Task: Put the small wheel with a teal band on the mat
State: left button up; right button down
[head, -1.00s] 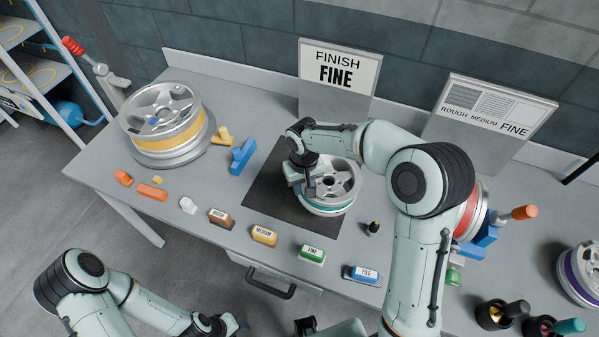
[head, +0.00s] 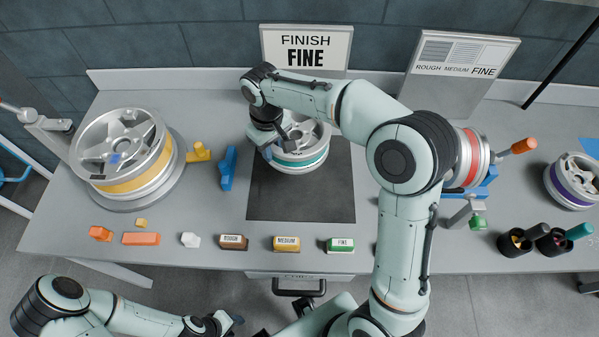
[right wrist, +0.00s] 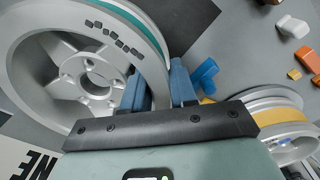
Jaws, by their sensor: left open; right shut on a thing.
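The small wheel with a teal band (head: 302,161) is silver and spoked. It is over the back part of the dark mat (head: 300,205), spokes facing up; whether it rests fully on the mat I cannot tell. My right gripper (head: 268,150) is shut on the wheel's left rim. In the right wrist view the blue fingers (right wrist: 158,88) are on either side of the wheel's rim (right wrist: 60,75). My left gripper (head: 230,320) is open and empty, low in the head view, in front of the table.
A larger yellow-banded wheel (head: 135,165) stands at the left. A row of small blocks, including the medium block (head: 286,244), lies along the front. A red-banded wheel (head: 471,160), cups (head: 514,241) and a purple-banded wheel (head: 572,182) are at the right. Sign boards stand behind.

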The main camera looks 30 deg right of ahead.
aim_at(276, 158)
jog(key=shift+n, duration=0.6)
jog(key=r, duration=0.5)
jog(key=shift+s, duration=0.3)
jog(key=shift+s+d, duration=0.1)
jog(key=shift+s, duration=0.05)
pick_arm(q)
jog(key=shift+s+a+f+b, duration=0.1)
jog(key=shift+s+f+b, duration=0.25)
jog(key=shift+f, duration=0.2)
jog(key=shift+s+f+b, duration=0.25)
jog(key=shift+f+b, duration=0.2)
jog(key=shift+f, duration=0.05)
jog(key=shift+s+a+f+b, duration=0.1)
jog(key=shift+s+f+b, duration=0.25)
jog(key=shift+f, duration=0.2)
pick_arm(e)
jog(key=shift+f, duration=9.55)
pick_arm(q)
jog(key=shift+f, duration=0.1)
pick_arm(e)
jog(key=shift+f, duration=0.15)
